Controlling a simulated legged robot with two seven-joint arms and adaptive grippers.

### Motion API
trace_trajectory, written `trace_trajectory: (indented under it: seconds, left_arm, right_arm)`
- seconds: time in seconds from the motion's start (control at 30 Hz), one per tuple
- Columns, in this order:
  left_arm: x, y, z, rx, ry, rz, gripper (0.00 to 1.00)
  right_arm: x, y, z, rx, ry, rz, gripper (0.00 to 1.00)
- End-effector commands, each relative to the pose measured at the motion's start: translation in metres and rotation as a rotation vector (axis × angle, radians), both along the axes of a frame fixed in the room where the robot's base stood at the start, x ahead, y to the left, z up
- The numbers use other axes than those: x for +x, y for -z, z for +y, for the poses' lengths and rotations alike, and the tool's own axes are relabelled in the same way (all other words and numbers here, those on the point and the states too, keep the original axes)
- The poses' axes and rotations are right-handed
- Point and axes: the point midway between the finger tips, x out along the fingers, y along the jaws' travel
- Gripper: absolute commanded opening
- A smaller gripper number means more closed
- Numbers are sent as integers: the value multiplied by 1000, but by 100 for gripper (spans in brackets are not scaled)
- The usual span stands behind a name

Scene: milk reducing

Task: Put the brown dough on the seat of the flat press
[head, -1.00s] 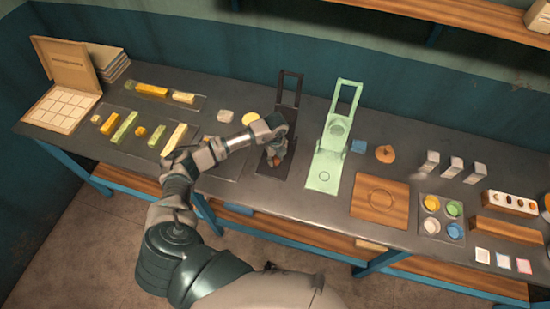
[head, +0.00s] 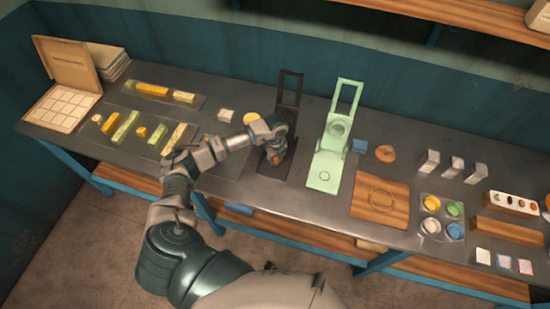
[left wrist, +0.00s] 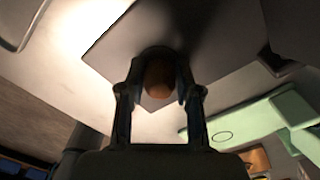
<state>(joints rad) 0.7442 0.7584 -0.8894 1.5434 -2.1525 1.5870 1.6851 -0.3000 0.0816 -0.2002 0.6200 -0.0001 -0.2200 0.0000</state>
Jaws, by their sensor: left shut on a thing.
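My left gripper (head: 274,158) is shut on the brown dough. The dough shows between the two fingers in the left wrist view (left wrist: 158,77) and as a small brown patch at the fingertips in the head view. The gripper is over the base of a dark press (head: 289,98), whose frame stands upright behind it. My wrist and fingers hide part of this base. In the wrist view the dark base plate (left wrist: 112,56) lies beyond the dough; I cannot tell whether the dough touches it. My right gripper is not in view.
A green press (head: 325,176) stands just right of the dark one. Further right are an orange-brown piece (head: 385,153), a wooden board (head: 381,216) and a tray of coloured cups (head: 424,227). Yellow and green bars (head: 125,127) lie to the left, with a wooden box (head: 63,100) beyond.

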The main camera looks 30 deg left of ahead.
Motion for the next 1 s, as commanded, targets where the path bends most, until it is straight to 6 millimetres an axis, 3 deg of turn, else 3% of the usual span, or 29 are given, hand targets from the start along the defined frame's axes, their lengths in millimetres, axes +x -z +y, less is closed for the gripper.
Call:
trace_trajectory:
  seconds: [0.23,0.27,0.37,0.6,0.7,1.0]
  left_arm:
    - [0,2,0,0,0,0,10]
    - [0,2,0,0,0,0,36]
    - [0,2,0,0,0,0,61]
    - [0,2,0,0,0,0,63]
    - [0,2,0,0,0,0,88]
    - [0,2,0,0,0,0,88]
  right_arm:
    - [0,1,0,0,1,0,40]
    - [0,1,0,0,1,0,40]
    - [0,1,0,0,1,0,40]
    - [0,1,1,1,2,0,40]
    - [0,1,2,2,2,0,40]
    - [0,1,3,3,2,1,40]
